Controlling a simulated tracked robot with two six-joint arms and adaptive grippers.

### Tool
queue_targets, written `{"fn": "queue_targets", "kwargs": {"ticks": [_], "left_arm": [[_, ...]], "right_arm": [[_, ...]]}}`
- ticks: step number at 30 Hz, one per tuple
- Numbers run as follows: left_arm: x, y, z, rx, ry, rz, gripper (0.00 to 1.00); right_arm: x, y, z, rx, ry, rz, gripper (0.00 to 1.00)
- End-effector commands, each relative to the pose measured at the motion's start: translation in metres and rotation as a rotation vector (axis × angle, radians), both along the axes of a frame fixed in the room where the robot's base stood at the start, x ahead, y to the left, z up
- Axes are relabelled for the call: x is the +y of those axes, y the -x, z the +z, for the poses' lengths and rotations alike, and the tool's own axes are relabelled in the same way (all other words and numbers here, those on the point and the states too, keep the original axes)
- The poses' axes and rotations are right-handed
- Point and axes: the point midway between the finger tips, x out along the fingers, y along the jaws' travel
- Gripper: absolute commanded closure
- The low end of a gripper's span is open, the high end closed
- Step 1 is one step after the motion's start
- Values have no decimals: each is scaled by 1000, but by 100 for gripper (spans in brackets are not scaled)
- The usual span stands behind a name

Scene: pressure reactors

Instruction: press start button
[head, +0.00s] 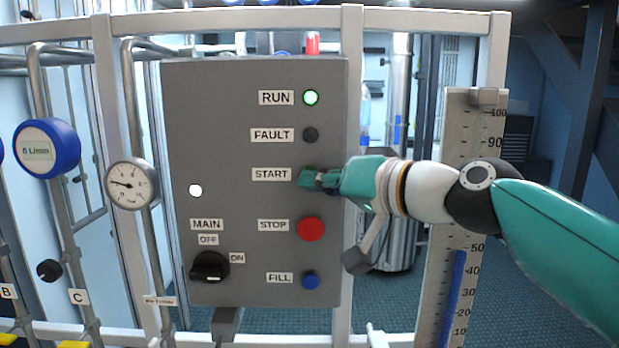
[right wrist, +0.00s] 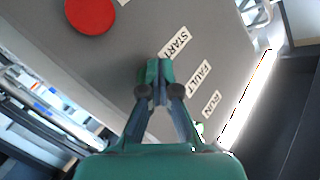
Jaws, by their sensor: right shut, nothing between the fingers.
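The grey control panel (head: 250,90) stands upright, with the START label (head: 272,174) at mid-height. My right gripper (head: 308,178) comes in from the right, and its tips are just right of that label, at the panel face. It is shut with nothing held. In the right wrist view the closed tips (right wrist: 154,72) lie over the panel beside the START label (right wrist: 174,43). My left gripper is out of view.
The RUN lamp (head: 311,97) glows green, and the FAULT lamp (head: 310,135) is dark. The red STOP button (head: 310,229) and blue FILL button (head: 310,281) sit below my gripper. The black MAIN knob (head: 209,268) is lower left. A gauge (head: 131,184) stands left of the panel.

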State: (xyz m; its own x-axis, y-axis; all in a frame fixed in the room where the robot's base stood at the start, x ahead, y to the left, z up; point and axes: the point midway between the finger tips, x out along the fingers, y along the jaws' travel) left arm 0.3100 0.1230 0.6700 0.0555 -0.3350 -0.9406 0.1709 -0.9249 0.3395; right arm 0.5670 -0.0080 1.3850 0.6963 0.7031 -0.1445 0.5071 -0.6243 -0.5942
Motion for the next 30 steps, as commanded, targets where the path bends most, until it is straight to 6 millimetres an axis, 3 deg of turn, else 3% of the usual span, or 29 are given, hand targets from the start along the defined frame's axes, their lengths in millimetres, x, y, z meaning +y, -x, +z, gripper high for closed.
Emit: {"fn": "queue_targets", "kwargs": {"ticks": [30], "left_arm": [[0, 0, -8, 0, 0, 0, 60]], "right_arm": [[0, 27, 0, -2, 0, 0, 100]]}}
